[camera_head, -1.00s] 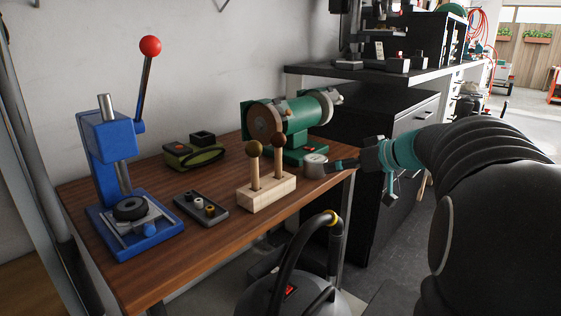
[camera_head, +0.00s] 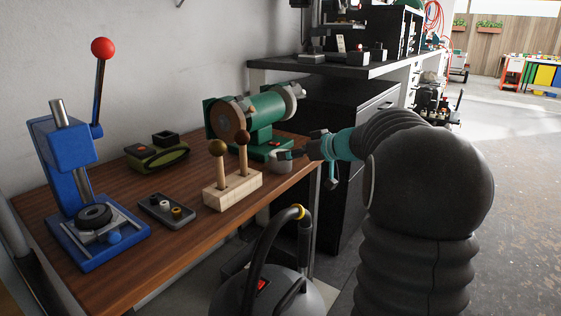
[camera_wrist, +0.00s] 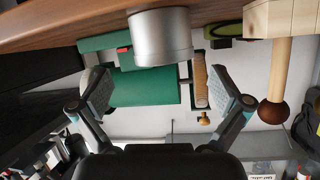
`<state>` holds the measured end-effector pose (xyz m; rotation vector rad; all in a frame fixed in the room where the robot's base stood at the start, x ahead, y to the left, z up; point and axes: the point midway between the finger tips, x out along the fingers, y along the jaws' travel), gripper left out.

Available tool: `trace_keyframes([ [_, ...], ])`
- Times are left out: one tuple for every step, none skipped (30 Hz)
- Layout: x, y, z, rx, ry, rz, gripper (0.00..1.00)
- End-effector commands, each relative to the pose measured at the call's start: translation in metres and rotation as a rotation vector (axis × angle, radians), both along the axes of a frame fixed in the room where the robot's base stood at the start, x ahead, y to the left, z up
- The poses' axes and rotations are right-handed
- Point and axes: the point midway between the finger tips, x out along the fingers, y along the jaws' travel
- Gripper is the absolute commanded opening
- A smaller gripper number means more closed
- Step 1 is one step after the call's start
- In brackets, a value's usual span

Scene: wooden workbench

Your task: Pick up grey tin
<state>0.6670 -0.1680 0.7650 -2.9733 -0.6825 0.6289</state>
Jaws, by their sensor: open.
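The grey tin (camera_head: 281,162) stands on the wooden workbench (camera_head: 160,245) near its right edge, in front of the green bench grinder (camera_head: 255,120). In the upside-down wrist view the tin (camera_wrist: 160,38) is large, at the top middle. My gripper's two fingers (camera_wrist: 161,95) are spread wide and empty there, with the tin centred ahead of them. I cannot tell whether the fingertips flank it.
A wooden block with two ball-topped pegs (camera_head: 233,190) stands close left of the tin. A blue press (camera_head: 80,190), a grey switch box (camera_head: 168,211) and a green-black tool (camera_head: 158,152) are farther left. A vacuum (camera_head: 270,285) stands before the bench.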

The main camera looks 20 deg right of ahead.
Motion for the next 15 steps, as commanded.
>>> trace_keyframes([
  [0.003,0.003,-0.002,0.002,0.002,0.001,1.0],
  [0.005,0.004,-0.004,0.003,0.002,0.001,1.0],
  [0.008,0.007,-0.007,0.003,0.004,0.001,1.0],
  [0.011,0.009,-0.008,0.003,0.003,0.002,1.0],
  [0.014,0.012,-0.011,0.002,0.003,0.003,1.0],
  [0.018,0.015,-0.014,0.002,0.004,0.002,1.0],
  [0.021,0.017,-0.016,0.004,0.004,0.001,1.0],
  [0.025,0.019,-0.018,0.003,0.003,0.002,1.0],
  [0.029,0.021,-0.019,0.002,0.002,0.002,1.0],
  [0.032,0.022,-0.02,0.001,0.001,0.002,1.0],
  [0.034,0.023,-0.021,0.001,0.001,0.001,1.0],
  [0.035,0.023,-0.022,0.001,0.001,0.001,1.0],
  [0.036,0.023,-0.023,0.0,0.001,0.0,1.0],
  [0.036,0.023,-0.023,0.0,0.001,0.0,1.0],
  [0.036,0.023,-0.023,0.001,0.0,0.0,1.0],
])
